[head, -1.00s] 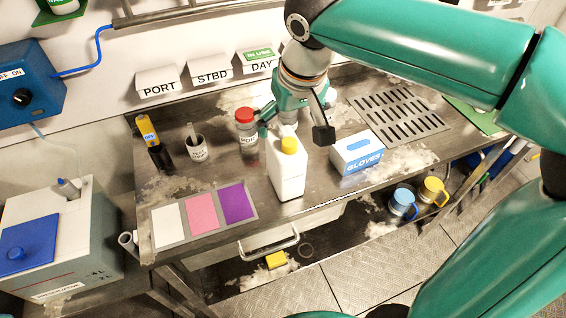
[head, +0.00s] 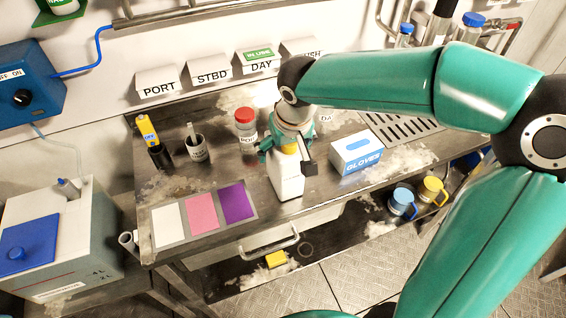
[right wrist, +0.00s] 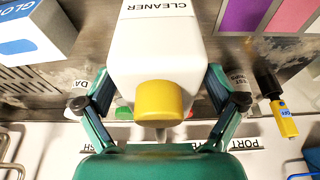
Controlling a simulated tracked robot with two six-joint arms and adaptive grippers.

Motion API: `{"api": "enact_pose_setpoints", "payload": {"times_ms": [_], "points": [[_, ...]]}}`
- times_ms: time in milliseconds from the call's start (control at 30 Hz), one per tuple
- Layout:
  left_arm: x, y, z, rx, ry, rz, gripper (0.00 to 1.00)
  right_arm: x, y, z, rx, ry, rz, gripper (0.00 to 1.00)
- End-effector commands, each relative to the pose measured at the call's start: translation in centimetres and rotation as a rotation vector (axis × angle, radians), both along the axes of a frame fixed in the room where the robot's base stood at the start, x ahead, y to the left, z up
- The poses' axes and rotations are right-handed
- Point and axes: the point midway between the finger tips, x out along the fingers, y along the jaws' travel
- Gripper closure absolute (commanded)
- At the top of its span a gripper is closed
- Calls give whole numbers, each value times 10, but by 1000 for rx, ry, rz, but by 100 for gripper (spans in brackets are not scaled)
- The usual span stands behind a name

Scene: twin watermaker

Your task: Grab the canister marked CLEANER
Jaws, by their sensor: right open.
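The white canister with a yellow cap stands upright near the front edge of the steel bench; its lower body (head: 289,187) shows below my right gripper (head: 287,158) in the head view. In the right wrist view the canister (right wrist: 155,50) carries the word CLEANER, and its yellow cap (right wrist: 159,102) points toward my palm. My right gripper (right wrist: 160,92) is open, with one finger on each side of the canister's top. Whether a finger touches it I cannot tell. My left gripper is out of view.
A red-capped jar (head: 245,124) stands just behind and left of the canister. A GLOVES box (head: 356,152) is close on the right. A colour card (head: 204,213) lies to the left, with a cup (head: 197,148) behind it. A drawer handle (head: 269,243) projects below the bench edge.

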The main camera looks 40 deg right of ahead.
Motion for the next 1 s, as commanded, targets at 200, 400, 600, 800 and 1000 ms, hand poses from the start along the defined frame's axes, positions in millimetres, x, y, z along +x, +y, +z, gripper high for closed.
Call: {"api": "enact_pose_setpoints", "payload": {"times_ms": [200,400,600,800,1000], "points": [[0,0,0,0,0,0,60,0,0,0,0,0,-1,18],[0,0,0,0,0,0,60,0,0,1,0,0,-1,51],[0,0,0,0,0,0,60,0,0,1,0,0,-1,85],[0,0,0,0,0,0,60,1,0,3,1,-5,-1,100],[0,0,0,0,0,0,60,1,0,3,0,-6,-1,100]]}}
